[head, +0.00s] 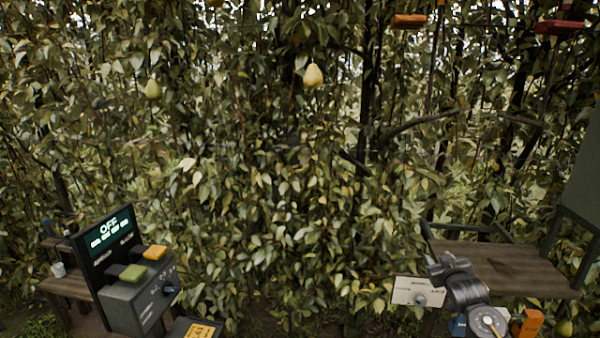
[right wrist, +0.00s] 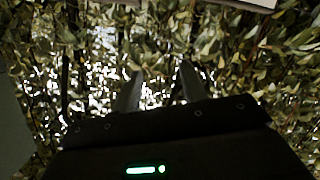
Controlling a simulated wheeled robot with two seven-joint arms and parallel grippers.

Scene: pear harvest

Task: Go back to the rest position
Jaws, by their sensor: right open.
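My right arm comes in at the bottom right of the head view, with my right gripper (head: 440,266) low before the foliage, by the front edge of a wooden shelf. In the right wrist view its two fingers (right wrist: 160,88) stand apart with only leaves and bright gaps between them, so it is open and empty. My left gripper is in neither view. A yellow pear (head: 313,75) hangs at upper middle and a greener pear (head: 153,89) hangs at upper left, both clear of my arm.
The wooden shelf (head: 500,267) at right is bare. A white label plate (head: 417,291) is beside my right arm. Dense leaves fill the middle.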

